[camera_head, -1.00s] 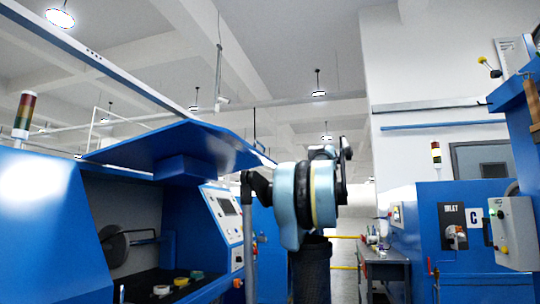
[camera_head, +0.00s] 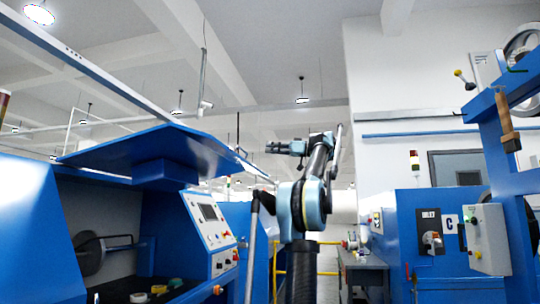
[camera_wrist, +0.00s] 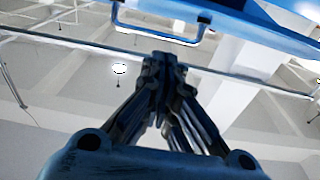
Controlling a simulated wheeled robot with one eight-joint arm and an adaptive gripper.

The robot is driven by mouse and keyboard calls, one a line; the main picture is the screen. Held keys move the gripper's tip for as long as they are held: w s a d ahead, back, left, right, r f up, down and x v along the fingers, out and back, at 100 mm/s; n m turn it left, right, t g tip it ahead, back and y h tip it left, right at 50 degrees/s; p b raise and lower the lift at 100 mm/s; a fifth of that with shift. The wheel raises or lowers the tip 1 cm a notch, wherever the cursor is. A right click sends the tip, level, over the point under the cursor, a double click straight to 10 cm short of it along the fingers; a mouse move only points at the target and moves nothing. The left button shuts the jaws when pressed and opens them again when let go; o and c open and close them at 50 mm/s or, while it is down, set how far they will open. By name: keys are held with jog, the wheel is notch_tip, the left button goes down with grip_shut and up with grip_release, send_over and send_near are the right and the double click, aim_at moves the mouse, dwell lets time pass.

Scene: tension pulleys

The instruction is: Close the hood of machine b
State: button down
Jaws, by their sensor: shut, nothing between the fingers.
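A blue machine on the left in the head view has its wide blue hood (camera_head: 150,147) raised, leaving the bay below open. No letter shows on this machine, so I cannot read whether it is b. My gripper (camera_wrist: 162,62) shows in the wrist view with its fingers together and empty, pointing up. Beyond its tips, a blue panel edge (camera_wrist: 262,28) with a U-shaped handle (camera_wrist: 165,33) crosses the top; it looks like the hood. The fingertips appear just below the handle, apart from it. In the head view, my raised arm ends right of the hood.
The open bay holds a round chuck (camera_head: 90,254) and several small coloured rings (camera_head: 158,290). A control panel (camera_head: 208,230) faces right beside it. A blue machine marked C (camera_head: 450,223), a workbench (camera_head: 362,262) and a blue frame with a control box (camera_head: 488,240) stand right.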

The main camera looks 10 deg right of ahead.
jog(key=w+a+f, duration=0.3)
jog(key=a, duration=0.4)
jog(key=shift+w+a, duration=0.35)
jog(key=shift+w, duration=0.05)
